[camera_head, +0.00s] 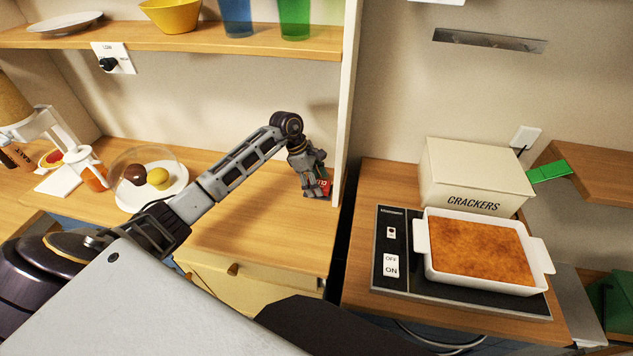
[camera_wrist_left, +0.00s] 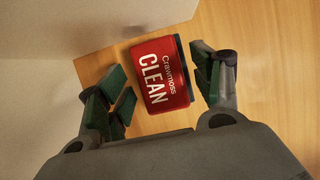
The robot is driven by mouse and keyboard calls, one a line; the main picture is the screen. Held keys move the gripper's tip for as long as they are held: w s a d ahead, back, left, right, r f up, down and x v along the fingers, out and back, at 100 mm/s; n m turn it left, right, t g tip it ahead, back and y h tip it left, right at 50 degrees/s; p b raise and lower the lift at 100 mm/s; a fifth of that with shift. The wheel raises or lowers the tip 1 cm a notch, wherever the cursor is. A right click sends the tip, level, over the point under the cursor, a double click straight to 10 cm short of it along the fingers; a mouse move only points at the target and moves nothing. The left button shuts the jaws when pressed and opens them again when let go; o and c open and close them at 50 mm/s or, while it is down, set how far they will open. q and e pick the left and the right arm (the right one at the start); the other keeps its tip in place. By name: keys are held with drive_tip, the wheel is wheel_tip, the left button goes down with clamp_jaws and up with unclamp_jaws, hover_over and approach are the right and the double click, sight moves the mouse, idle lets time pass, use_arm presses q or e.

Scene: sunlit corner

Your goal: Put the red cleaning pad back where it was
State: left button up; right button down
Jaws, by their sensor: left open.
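The red cleaning pad (camera_wrist_left: 160,75), with white "Crawmoss CLEAN" lettering and a dark edge, lies on the wooden counter in the left wrist view. In the head view only a bit of the pad (camera_head: 325,186) shows beside my left gripper (camera_head: 314,190), near the white upright panel. My left gripper (camera_wrist_left: 165,90) is open, with its green-padded fingers on either side of the pad. I see a gap between the pad and the left finger; the right finger is closer to it. My right gripper is not in view.
A white upright panel (camera_head: 349,100) stands close to my left gripper. A glass dome over a plate (camera_head: 150,195) sits left on the counter. A shelf (camera_head: 180,37) runs above. A crackers box (camera_head: 470,170) and a white baking dish (camera_head: 480,290) stand to the right.

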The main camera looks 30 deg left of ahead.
use_arm(q)
drive_tip(key=shift+r, duration=0.15)
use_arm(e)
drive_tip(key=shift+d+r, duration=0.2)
use_arm(q)
drive_tip(key=b+v, duration=0.1)
drive_tip(key=v, duration=1.1)
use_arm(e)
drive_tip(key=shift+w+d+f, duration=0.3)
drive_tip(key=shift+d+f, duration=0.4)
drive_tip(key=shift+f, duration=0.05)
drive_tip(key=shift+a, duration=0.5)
use_arm(q)
drive_tip(key=shift+s, duration=0.1)
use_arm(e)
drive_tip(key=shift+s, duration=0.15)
